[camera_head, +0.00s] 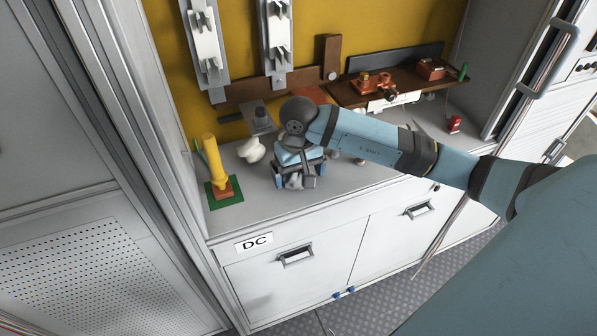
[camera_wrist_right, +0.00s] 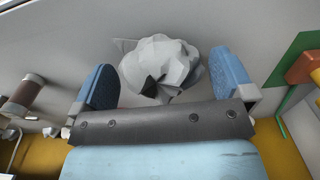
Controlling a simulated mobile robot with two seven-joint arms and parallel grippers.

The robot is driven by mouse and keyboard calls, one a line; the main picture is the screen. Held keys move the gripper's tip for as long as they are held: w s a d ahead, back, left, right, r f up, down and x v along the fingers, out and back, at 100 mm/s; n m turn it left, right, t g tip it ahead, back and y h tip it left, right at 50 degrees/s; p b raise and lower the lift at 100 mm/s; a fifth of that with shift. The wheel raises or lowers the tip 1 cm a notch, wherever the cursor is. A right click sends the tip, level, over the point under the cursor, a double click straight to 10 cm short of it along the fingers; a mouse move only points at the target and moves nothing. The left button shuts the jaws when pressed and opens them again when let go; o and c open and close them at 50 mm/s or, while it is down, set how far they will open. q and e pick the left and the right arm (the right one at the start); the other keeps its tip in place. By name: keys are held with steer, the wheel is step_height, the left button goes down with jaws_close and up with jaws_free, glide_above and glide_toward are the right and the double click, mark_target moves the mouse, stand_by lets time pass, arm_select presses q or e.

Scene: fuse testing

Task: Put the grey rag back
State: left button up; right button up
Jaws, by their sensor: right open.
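The grey rag (camera_wrist_right: 160,65) is a crumpled pale grey lump on the grey counter. In the head view a small part of the rag (camera_head: 294,183) shows beneath my right gripper, near the counter's front edge. My right gripper (camera_head: 297,182) points down at it. In the right wrist view the blue fingertips (camera_wrist_right: 160,85) stand apart on either side of the rag, with a visible gap on each side. My own wrist hides part of the rag in the head view. My left gripper is out of view.
A yellow cylinder (camera_head: 212,162) stands on a green mat (camera_head: 232,200) left of the gripper. A white lump (camera_head: 251,150) lies behind left. A brown shelf (camera_head: 345,97) with orange devices runs along the yellow wall. A small red object (camera_head: 454,124) stands at the right.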

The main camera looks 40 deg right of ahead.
step_height(320, 180, up, 12)
stand_by(0.4)
stand_by(0.5)
